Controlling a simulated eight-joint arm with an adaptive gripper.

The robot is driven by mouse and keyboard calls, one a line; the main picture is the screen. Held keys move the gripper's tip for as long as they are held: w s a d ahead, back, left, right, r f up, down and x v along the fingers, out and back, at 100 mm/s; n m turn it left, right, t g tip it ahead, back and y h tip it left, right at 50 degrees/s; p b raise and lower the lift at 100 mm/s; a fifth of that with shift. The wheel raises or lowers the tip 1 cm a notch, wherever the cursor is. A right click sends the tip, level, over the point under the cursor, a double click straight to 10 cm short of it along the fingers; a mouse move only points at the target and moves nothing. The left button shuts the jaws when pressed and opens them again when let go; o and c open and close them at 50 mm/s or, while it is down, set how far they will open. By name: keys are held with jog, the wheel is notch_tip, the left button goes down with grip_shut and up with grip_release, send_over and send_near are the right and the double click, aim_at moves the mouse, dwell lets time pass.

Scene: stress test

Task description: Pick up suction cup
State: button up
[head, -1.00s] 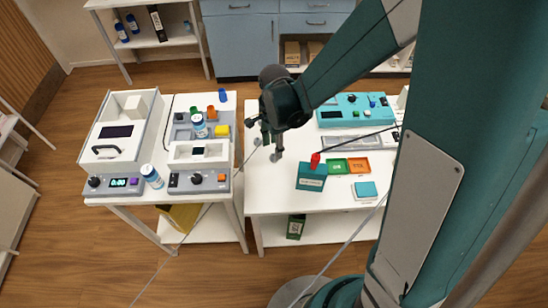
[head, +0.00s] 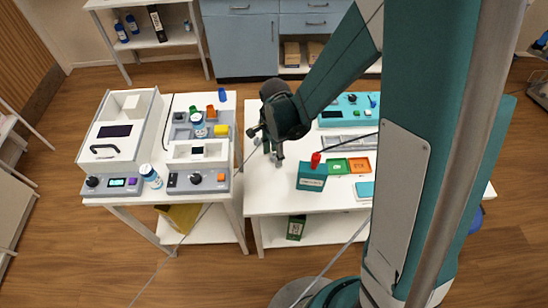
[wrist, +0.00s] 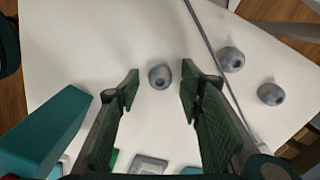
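The wrist view shows a small grey round piece with a dark centre, which looks like a suction cup (wrist: 160,76), on the white table. It appears between and just beyond the fingertips of my gripper (wrist: 160,79), with a gap on each side. The gripper is open and empty, its green pads facing each other. Two similar grey round pieces stand to the right, one (wrist: 231,59) higher and one (wrist: 270,94) lower. In the head view my gripper (head: 265,147) is over the left part of the white table (head: 277,198); small pieces under it are hard to make out.
A teal box (head: 311,183) with a red thing (head: 315,159) on top stands near the gripper. A green tray (head: 337,165) and an orange tray (head: 360,165) lie to its right. A thin rod (wrist: 208,38) crosses the table. A second bench (head: 128,150) with devices stands left.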

dwell(0.3)
jog(key=c, duration=0.8)
jog(key=shift+o, duration=0.2)
jog(key=shift+r, duration=0.1)
notch_tip(320, 180, up, 10)
jog(key=p, duration=0.1)
jog(key=shift+p, duration=0.35)
dwell(0.4)
